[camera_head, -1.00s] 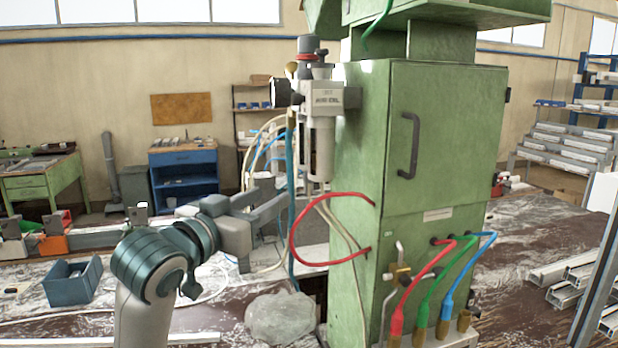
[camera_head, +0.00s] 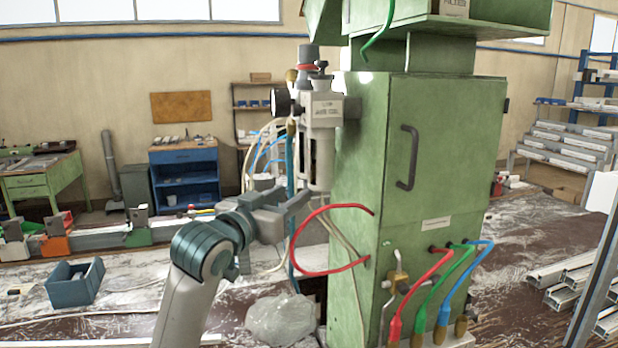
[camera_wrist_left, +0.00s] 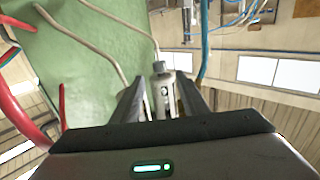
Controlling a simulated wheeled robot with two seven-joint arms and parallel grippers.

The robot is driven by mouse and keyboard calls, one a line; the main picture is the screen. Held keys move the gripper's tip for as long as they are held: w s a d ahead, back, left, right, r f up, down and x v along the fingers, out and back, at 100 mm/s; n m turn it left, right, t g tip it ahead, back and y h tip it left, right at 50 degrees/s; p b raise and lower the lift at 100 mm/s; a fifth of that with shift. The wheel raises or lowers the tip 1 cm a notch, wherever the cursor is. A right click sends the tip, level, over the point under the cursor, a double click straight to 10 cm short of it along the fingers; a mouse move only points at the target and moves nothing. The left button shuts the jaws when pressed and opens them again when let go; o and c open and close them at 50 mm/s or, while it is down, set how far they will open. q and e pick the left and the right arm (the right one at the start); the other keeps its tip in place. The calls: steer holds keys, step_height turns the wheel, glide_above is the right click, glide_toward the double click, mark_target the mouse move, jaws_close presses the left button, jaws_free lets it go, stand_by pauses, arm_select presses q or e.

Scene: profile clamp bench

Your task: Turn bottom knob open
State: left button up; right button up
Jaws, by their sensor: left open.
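The grey air filter and regulator unit (camera_head: 322,115) is mounted on the left side of the green cabinet, with a dark knob on top and a bowl (camera_head: 320,160) hanging below. My left gripper (camera_head: 290,196) is open at the lower end of the bowl, on its left side. In the left wrist view, a small grey knob-like end (camera_wrist_left: 159,67) shows beyond and between the open fingers (camera_wrist_left: 162,84). I cannot tell whether the fingers touch it. The bottom knob is not clear in the head view. My right gripper is not in view.
The green cabinet (camera_head: 445,140) stands close on the right. A red hose (camera_head: 296,250) loops out just below the gripper, and blue and white hoses hang behind it.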

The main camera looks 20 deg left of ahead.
mark_target(306, 185)
arm_select(q)
steer(key=w+p, duration=0.1)
steer(key=w, duration=0.2)
steer(key=w+d+p, duration=0.1)
steer(key=w, duration=0.2)
steer(key=w+p, duration=0.1)
steer(key=w, duration=0.2)
steer(key=shift+d, duration=0.4)
steer(key=shift+c, duration=0.2)
jaws_close()
